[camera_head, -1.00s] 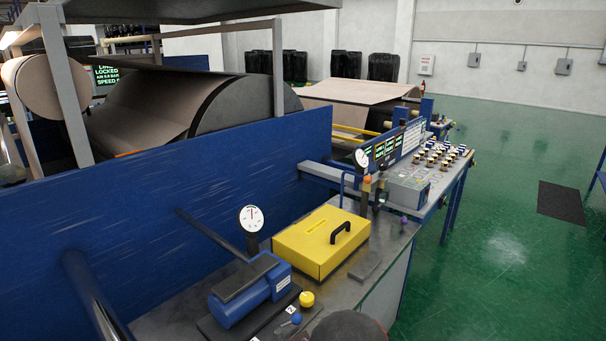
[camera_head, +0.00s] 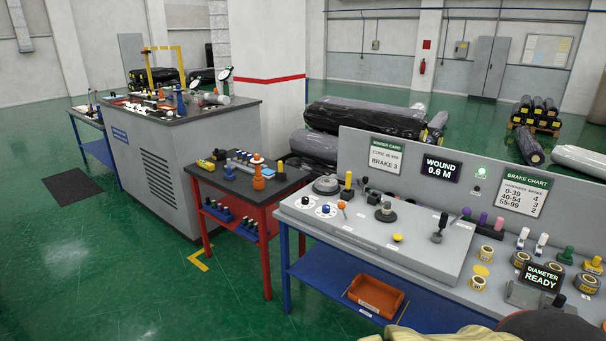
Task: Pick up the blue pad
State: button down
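Several small dark blue items (camera_head: 218,210) sit on that cart's lower shelf. A small blue knob (camera_head: 326,209) is on the grey console to the right. My gripper is not in view.
The red-legged cart (camera_head: 286,190) stands between a grey cabinet (camera_head: 155,155) and a long console bench (camera_head: 365,238) with blue legs. An orange bin (camera_head: 376,296) sits on the bench's lower shelf. Green floor (camera_head: 120,270) is clear at the front left.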

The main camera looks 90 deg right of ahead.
aim_at(229, 176)
jog(key=z, duration=2.6)
jog(key=i+u, duration=0.1)
jog(key=i, duration=3.85)
jog(key=j, duration=0.1)
